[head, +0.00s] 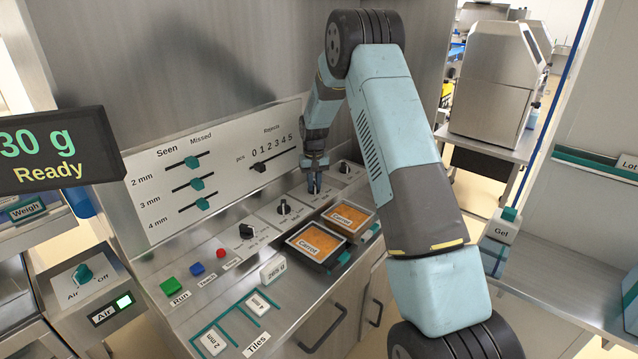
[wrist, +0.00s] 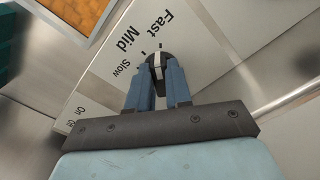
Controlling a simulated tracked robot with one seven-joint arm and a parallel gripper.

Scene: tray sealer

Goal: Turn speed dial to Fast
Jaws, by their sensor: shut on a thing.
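The speed dial is a small dark knob (wrist: 158,67) with a pale stripe, on a white plate (wrist: 205,60) printed Fast, Mid and Slow in the wrist view. My gripper (wrist: 158,85) has its two blue fingers on either side of the knob, shut on it. The stripe runs roughly up the picture; which word it points to is hard to tell. In the head view my gripper (head: 315,178) reaches down to the sloped panel, and its fingers largely hide the dial.
Similar knobs stand on the panel to the left (head: 283,207) and right (head: 344,168) of my gripper. Two orange Carrot trays (head: 309,240) (head: 348,216) lie in front. A slider board (head: 215,175) stands behind. A green Run button (head: 168,285) is at the panel's left.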

